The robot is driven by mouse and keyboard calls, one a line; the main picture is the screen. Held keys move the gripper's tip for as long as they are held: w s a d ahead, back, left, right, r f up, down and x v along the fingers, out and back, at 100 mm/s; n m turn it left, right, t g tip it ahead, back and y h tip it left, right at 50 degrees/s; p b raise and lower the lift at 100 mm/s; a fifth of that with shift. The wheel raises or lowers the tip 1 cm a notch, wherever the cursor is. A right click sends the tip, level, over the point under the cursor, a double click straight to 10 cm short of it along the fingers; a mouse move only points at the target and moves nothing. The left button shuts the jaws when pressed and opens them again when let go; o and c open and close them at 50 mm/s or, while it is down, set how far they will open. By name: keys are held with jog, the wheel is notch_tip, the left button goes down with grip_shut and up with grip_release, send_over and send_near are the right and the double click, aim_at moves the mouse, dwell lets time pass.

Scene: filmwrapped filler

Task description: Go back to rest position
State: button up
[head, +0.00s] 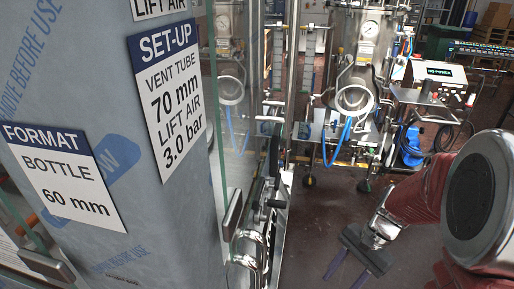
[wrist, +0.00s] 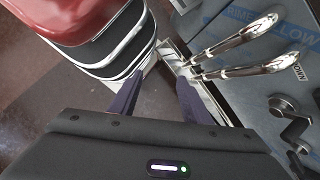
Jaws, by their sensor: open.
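My gripper (head: 351,268) hangs at the lower right in the head view, at the end of my red arm, above the dark red floor. In the wrist view my gripper (wrist: 157,108) shows two purple fingers held apart, with nothing between them. The finger on the right appears near a metal edge of the machine in the wrist view; I cannot tell whether they touch.
A film-wrapped machine (head: 90,150) with set-up labels fills the left. Its chrome handles (wrist: 240,55) and a dark crank (wrist: 288,118) show in the wrist view. A wheeled filling machine (head: 352,90) with blue hoses stands behind. Open floor (head: 330,215) lies between.

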jog(key=s+a+r+n+t+h, duration=0.2)
jog(key=s+r+n+t, duration=0.1)
jog(key=r, duration=0.6)
jog(key=s+a+r+n+t+h, duration=0.2)
jog(key=s+a+r+n+t, duration=0.1)
jog(key=r+n, duration=0.5)
notch_tip(320, 180, up, 2)
jog(key=shift+a+t+h, duration=0.3)
jog(key=shift+a+t, duration=0.05)
jog(key=shift+t, duration=0.55)
dwell(0.4)
